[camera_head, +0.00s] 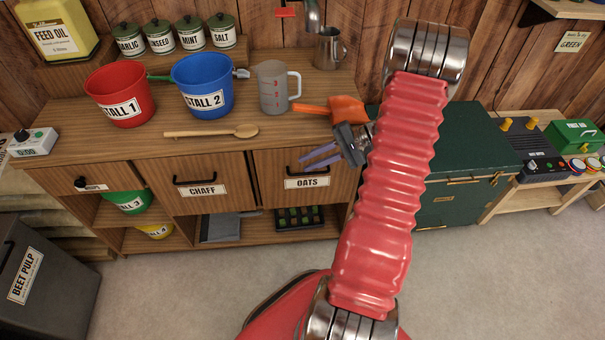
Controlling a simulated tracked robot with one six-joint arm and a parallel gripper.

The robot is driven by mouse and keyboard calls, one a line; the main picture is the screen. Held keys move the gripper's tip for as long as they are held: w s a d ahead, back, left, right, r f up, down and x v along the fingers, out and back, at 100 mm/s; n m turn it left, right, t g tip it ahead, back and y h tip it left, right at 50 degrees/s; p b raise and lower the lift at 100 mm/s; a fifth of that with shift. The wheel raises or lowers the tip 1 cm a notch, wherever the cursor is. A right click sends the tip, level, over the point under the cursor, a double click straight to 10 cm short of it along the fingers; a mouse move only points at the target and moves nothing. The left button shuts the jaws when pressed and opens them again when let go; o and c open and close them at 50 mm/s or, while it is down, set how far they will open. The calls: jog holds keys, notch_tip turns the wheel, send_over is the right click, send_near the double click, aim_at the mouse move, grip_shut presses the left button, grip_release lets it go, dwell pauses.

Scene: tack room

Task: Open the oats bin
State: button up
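The oats bin (285,198) is a wooden tilt or drawer front in the counter's right part, with an OATS label and a dark bar handle (315,171) above the label. Its front looks flush with the cabinet, so it is shut. My gripper (303,162) is in front of the upper part of the oats bin, close to the handle. Its two purple-grey fingers are apart with a gap between them, and nothing shows between them. I cannot tell whether a finger touches the handle. My red arm hides the area right of the bin.
The chaff bin (180,198) is to the left, its front flush. On the counter stand red (118,92) and blue (203,85) buckets, a measuring jug (272,86), an orange scoop (345,108) and a wooden spoon (212,132). A green chest (470,150) stands right. The floor (180,290) in front is clear.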

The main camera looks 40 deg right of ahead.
aim_at(302, 174)
jog(key=s+d+f+m+t+h, duration=0.1)
jog(key=s+d+f+m+t, duration=0.3)
jog(key=d+f, duration=0.5)
jog(key=shift+s+d+f+m+t, duration=0.25)
jog(key=shift+s+f+t, duration=0.2)
jog(key=shift+f+t, duration=0.35)
jog(key=shift+w+a, duration=0.15)
jog(key=x, duration=1.3)
jog(key=shift+w, duration=0.3)
jog(key=shift+c, duration=0.3)
grip_shut()
jog(key=shift+s+a+f, duration=0.1)
